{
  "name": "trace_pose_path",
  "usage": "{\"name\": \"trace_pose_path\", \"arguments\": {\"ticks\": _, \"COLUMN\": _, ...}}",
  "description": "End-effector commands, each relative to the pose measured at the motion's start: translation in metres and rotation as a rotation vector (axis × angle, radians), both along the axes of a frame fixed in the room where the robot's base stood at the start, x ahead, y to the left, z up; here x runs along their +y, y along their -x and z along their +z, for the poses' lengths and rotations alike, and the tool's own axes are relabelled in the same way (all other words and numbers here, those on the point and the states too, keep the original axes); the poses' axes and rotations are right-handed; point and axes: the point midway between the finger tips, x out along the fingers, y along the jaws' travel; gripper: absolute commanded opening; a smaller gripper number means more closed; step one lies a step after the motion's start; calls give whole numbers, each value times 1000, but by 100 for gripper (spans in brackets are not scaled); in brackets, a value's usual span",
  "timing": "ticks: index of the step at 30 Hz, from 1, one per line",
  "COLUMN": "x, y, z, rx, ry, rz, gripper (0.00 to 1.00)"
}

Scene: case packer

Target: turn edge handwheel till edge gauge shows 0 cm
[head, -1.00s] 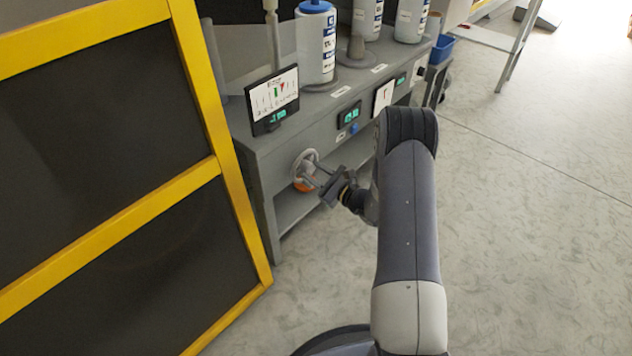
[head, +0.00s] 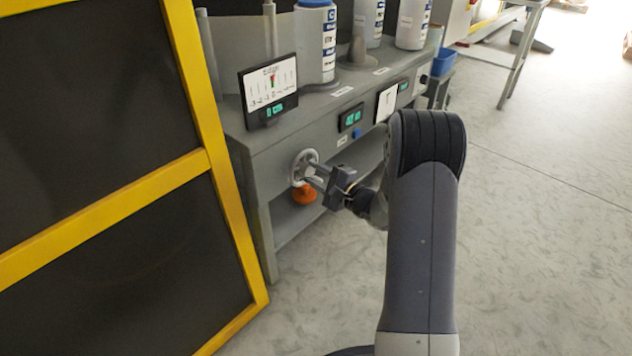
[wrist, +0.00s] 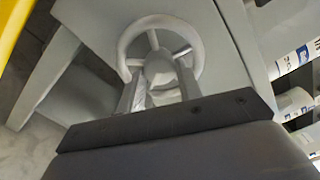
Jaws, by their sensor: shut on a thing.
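The edge handwheel (head: 300,168), a pale grey spoked wheel, is on the front of the grey machine bench. My gripper (head: 316,174) reaches it from the right and is shut on it. In the wrist view the handwheel (wrist: 122,40) shows its ring, spokes and round hub, with my gripper's fingers (wrist: 160,92) on both sides of the hub. The edge gauge (head: 268,92) stands on the bench above the wheel.
An orange part (head: 305,195) shows just below the wheel. A yellow-framed dark panel (head: 190,90) stands close on the left. Other displays (head: 351,118) and a blue button (head: 357,133) are along the bench front. Bottles (head: 315,45) stand on top.

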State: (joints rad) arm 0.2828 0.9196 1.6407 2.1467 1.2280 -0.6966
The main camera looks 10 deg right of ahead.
Motion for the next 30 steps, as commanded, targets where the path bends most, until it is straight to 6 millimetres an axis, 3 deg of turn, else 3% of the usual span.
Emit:
{"name": "trace_pose_path", "arguments": {"ticks": 20, "x": 1, "y": 1, "z": -1, "rx": -33, "ry": 50, "rz": 2, "gripper": 11}}
{"name": "trace_pose_path", "arguments": {"ticks": 21, "x": 1, "y": 1, "z": -1, "rx": -33, "ry": 50, "rz": 2, "gripper": 36}}
{"name": "trace_pose_path", "arguments": {"ticks": 28, "x": 1, "y": 0, "z": 0, "rx": -34, "ry": 49, "rz": 2, "gripper": 55}}
{"name": "trace_pose_path", "arguments": {"ticks": 30, "x": 0, "y": 0, "z": 0, "rx": -34, "ry": 49, "rz": 2, "gripper": 55}}
